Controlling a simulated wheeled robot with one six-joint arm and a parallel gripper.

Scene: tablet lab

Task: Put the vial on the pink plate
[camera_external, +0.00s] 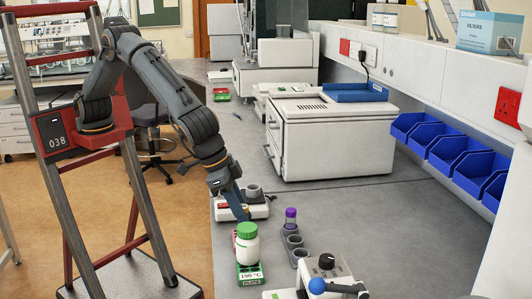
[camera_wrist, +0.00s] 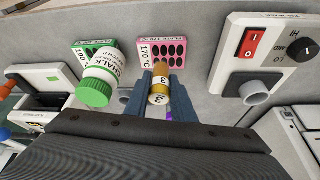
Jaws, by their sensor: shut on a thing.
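My gripper (camera_wrist: 161,80) is shut on the vial (camera_wrist: 159,90), a small amber vial with a pale band, held between the two blue fingers. The pink plate (camera_wrist: 140,66), a dark-welled block labelled 170 °C, lies just beyond the fingertips in the wrist view. The vial overlaps its near edge in the picture; I cannot tell whether they touch. In the external view my gripper (camera_external: 240,207) is low over the bench behind a white bottle, and the vial cannot be made out there.
The white bottle with a green cap (camera_wrist: 95,89) stands at a green plate (camera_wrist: 85,46), left of the pink plate. A white device with a red switch (camera_wrist: 254,42) is on the right. A grey rack (camera_external: 294,243) holds a purple-capped vial (camera_external: 291,217).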

